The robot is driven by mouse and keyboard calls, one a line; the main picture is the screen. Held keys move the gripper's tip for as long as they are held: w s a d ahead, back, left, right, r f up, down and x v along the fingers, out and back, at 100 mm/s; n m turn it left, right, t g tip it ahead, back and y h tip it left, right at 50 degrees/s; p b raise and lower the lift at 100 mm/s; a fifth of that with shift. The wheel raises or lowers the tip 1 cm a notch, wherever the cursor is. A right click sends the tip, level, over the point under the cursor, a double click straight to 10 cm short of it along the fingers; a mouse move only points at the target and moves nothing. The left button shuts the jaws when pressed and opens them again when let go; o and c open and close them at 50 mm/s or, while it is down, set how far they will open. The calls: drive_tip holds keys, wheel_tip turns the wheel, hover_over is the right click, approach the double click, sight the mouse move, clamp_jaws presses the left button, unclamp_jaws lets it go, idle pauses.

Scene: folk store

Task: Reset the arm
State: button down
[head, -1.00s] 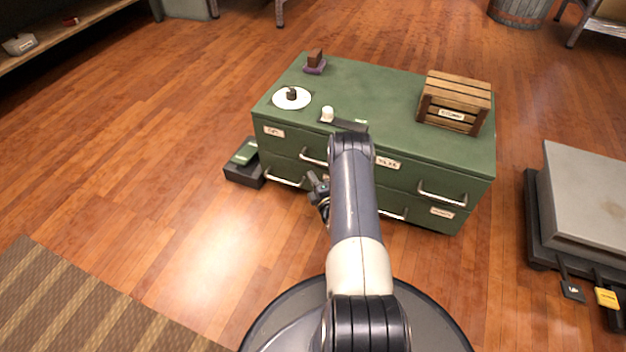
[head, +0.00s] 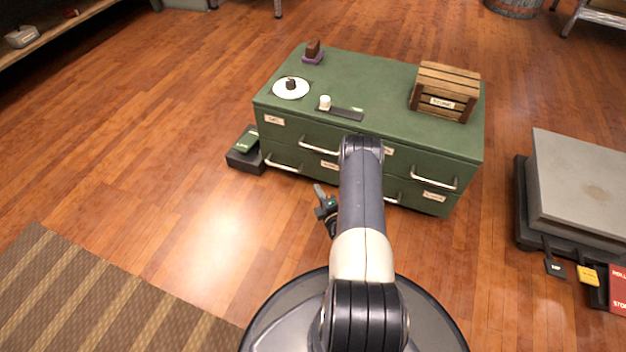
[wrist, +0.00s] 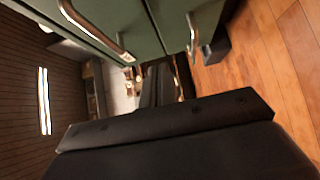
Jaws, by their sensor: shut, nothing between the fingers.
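My gripper (head: 321,194) shows in the head view to the left of my forearm, in front of the green drawer cabinet (head: 385,85). It is small and partly hidden behind my arm. It looks shut and holds nothing. In the wrist view, dark parts of my gripper (wrist: 160,85) fill the middle and the bottom. The cabinet's front with its metal handles (wrist: 90,28) is close by at the top of the wrist view. My arm hides part of the cabinet front in the head view.
A dark box (head: 246,160) sits left of the cabinet. A grey platform (head: 590,185) stands at right.

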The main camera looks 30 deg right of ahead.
drive_tip(key=shift+s, duration=0.25)
